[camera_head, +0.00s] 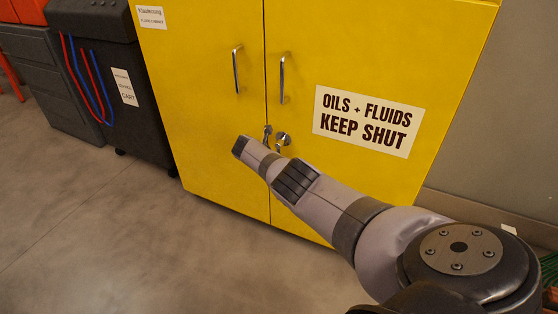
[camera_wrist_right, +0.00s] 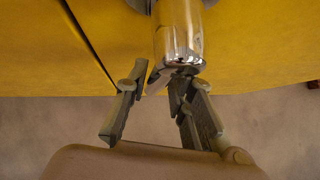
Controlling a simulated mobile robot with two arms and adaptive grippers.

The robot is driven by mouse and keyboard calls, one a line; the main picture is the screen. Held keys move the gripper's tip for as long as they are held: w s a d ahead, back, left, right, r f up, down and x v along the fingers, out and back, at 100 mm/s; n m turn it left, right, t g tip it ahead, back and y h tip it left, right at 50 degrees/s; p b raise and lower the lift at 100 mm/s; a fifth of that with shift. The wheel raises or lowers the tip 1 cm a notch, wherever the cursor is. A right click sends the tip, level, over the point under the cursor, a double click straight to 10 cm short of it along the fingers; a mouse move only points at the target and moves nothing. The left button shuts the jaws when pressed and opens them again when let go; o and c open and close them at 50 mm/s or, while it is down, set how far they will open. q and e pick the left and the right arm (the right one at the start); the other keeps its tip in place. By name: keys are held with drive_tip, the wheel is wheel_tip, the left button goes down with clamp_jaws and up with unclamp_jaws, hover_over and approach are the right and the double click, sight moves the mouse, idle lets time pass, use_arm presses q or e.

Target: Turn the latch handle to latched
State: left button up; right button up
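The latch (camera_head: 283,139) is a small silver fitting on the right door of a yellow cabinet (camera_head: 205,150), near the seam. In the right wrist view its shiny metal handle (camera_wrist_right: 178,35) fills the top middle, with a round base behind it. My right arm reaches in from the lower right, its wrist just in front of and below the latch; the fingers are hidden in the head view. In the right wrist view my right gripper (camera_wrist_right: 160,78) is open, its fingertips apart close by the handle's lower end. I cannot tell whether they touch it. My left gripper is not in view.
Two upright bar handles (camera_head: 237,68) (camera_head: 282,77) sit above the latch. A second small silver fitting (camera_head: 267,131) is by the seam. A sign (camera_head: 367,121) reads "Oils + Fluids Keep Shut". A dark cart (camera_head: 115,90) stands left; floor in front is clear.

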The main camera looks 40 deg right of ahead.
drive_tip(key=shift+o, duration=1)
drive_tip(key=shift+w+r, duration=0.1)
drive_tip(key=shift+r, duration=0.05)
drive_tip(key=shift+a+r, duration=0.1)
drive_tip(key=shift+r, duration=0.05)
drive_tip(key=shift+w+a+r, duration=0.1)
drive_tip(key=v, duration=1.1)
drive_tip(key=shift+a, duration=0.15)
